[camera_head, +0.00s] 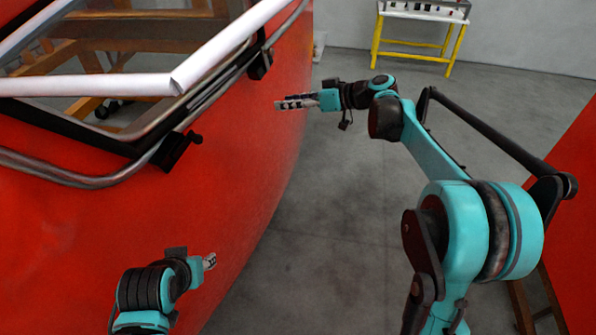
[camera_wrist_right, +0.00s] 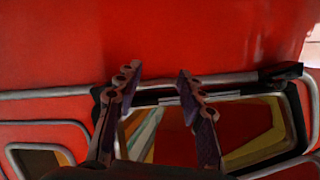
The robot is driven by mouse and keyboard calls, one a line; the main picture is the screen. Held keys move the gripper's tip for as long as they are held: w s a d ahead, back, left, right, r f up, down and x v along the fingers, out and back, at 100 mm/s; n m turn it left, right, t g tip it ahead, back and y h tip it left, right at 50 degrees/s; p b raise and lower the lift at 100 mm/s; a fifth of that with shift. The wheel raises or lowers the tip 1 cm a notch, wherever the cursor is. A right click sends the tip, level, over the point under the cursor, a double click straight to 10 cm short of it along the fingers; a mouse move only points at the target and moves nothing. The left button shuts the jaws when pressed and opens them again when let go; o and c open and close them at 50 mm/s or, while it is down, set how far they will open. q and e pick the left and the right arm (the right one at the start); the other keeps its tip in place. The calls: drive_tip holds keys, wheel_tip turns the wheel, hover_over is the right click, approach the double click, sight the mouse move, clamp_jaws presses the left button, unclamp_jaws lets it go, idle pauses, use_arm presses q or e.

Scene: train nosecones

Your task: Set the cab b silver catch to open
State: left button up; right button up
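A large red nosecone (camera_head: 240,150) fills the left of the head view, with a silver-railed, black-framed window opening. Two black fittings sit on the frame, one upper (camera_head: 260,65) and one lower (camera_head: 177,151). I cannot tell which part is the silver catch. My right gripper (camera_head: 281,104) is beside the nosecone's right edge in the head view. In the right wrist view its fingers (camera_wrist_right: 157,79) are apart and empty, with a framed opening and a short silver strip (camera_wrist_right: 180,100) behind them. My left gripper (camera_head: 210,261) is low in front of the red shell, its fingers too small to judge.
A white bar (camera_head: 95,85) crosses the window, with wooden framework (camera_head: 140,40) behind. A yellow-legged table (camera_head: 420,12) stands at the back. Another red body (camera_head: 575,200) is at the right edge. Grey floor (camera_head: 330,220) lies clear between.

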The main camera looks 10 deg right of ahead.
use_arm(q)
wheel_tip(320, 180, down, 8)
drive_tip(key=b, duration=0.6)
drive_tip(key=shift+r+b, duration=0.25)
drive_tip(key=shift+b, duration=0.15)
use_arm(e)
drive_tip(key=s+f+m+h, duration=0.3)
drive_tip(key=s+f+h, duration=0.1)
drive_tip(key=s+f, duration=0.7)
drive_tip(key=shift+s+d+f+g, duration=0.2)
drive_tip(key=shift+s+g, duration=0.1)
drive_tip(key=shift+s, duration=0.15)
